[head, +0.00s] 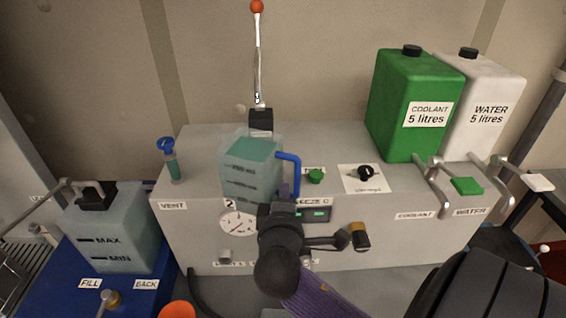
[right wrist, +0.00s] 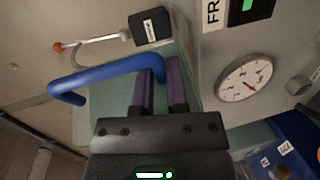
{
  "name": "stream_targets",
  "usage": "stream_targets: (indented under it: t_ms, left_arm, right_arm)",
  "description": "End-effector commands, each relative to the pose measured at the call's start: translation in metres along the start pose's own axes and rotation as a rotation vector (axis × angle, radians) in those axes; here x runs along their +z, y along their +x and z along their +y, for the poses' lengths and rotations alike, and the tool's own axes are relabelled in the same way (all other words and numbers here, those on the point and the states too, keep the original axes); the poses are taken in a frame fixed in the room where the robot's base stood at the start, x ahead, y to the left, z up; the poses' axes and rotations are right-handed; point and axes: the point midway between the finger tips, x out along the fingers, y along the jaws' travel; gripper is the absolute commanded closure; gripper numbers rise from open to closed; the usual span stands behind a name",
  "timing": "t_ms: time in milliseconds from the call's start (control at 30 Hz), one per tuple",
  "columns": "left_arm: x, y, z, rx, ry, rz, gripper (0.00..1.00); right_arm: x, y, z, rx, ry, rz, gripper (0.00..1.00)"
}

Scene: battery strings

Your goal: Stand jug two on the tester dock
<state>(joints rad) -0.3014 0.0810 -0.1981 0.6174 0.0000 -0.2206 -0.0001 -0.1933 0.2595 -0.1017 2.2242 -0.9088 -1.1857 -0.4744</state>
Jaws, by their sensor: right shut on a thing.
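Jug two (head: 250,172) is a clear jug with teal liquid, dark level marks and a blue handle (head: 290,160). It looks upright at the grey cabinet's left-middle top; I cannot tell whether its base touches. A "2" label (head: 229,203) shows at its lower left. My right gripper (head: 287,192) is shut on the handle from the front. In the right wrist view, the purple fingers (right wrist: 162,90) are at the blue handle (right wrist: 105,75), with the teal jug behind. The tester dock is not clearly seen; the jug and my arm cover the area by the gauge (head: 238,223) and FREEZE display (head: 314,214).
On the grey cabinet (head: 400,245) stand a green coolant can (head: 405,95), a white water can (head: 495,90), a lever (head: 258,60), a vent plunger (head: 168,160) and a black knob (head: 366,172). A MAX/MIN tank (head: 115,235) stands left. Metal taps (head: 435,180) protrude at right.

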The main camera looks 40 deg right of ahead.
Motion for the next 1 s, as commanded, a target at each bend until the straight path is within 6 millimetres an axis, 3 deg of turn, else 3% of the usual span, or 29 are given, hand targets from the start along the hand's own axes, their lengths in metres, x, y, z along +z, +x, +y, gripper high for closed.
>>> stream_targets:
  t_ms: [200, 633, 1000]
  left_arm:
    - [-0.002, -0.005, 0.0, 0.0, 0.0, 0.003, 1.0]
    - [-0.003, -0.007, 0.001, 0.001, 0.002, 0.006, 1.0]
    - [-0.003, -0.005, 0.001, 0.002, 0.002, 0.006, 1.0]
  right_arm:
    - [-0.001, 0.045, 0.012, 0.006, 0.003, -0.001, 1.0]
    - [-0.001, 0.092, 0.02, 0.006, 0.003, 0.0, 1.0]
    - [0.0, 0.099, 0.005, 0.003, 0.003, 0.001, 1.0]
